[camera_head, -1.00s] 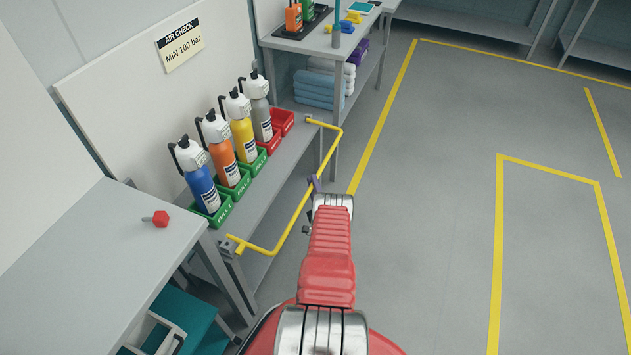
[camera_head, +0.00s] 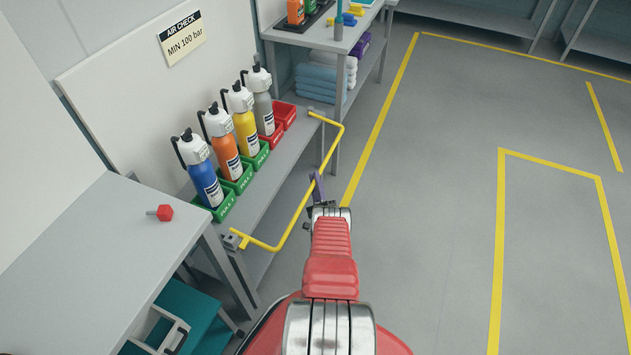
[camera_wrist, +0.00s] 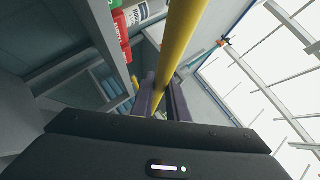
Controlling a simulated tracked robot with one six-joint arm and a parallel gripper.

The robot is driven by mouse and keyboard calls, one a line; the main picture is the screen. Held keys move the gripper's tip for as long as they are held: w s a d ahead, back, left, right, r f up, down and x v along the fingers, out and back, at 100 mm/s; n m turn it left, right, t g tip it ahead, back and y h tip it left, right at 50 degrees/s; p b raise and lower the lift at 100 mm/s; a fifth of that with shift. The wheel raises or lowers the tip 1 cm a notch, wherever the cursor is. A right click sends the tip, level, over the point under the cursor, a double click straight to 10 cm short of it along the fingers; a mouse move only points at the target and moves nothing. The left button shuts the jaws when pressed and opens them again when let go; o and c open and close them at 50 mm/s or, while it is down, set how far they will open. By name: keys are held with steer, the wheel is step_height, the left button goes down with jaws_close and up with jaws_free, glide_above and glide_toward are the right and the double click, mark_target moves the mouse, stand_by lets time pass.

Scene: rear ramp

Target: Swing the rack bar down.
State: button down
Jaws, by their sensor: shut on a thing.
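The yellow rack bar (camera_head: 297,213) is a U-shaped rail, hinged at its two ends on the front of the rack shelf (camera_head: 262,205). It stands out from the shelf edge over the floor side. My gripper (camera_head: 316,187) is at the long middle stretch of the bar, its purple fingers shut on it. In the wrist view the bar (camera_wrist: 178,45) runs between the two fingers (camera_wrist: 164,100). Blue, orange, yellow and grey cylinders (camera_head: 203,175) stand upright in green and red holders on the shelf behind the bar. My arm hides part of the floor below.
A grey table (camera_head: 75,260) with a red-headed knob (camera_head: 165,212) stands at the left, a teal case (camera_head: 185,315) below it. A bench (camera_head: 330,35) with folded towels (camera_head: 318,80) stands beyond the rack. The floor at right, marked with yellow lines, is clear.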

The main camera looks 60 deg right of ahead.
steer(key=c, duration=1.9)
jaws_free()
steer(key=shift+w+a+f, duration=0.15)
steer(key=shift+w+a, duration=0.05)
steer(key=shift+c, duration=0.2)
steer(key=shift+o, duration=1)
steer(key=shift+s+d, duration=0.1)
steer(key=shift+r, duration=0.2)
steer(key=shift+r, duration=4.85)
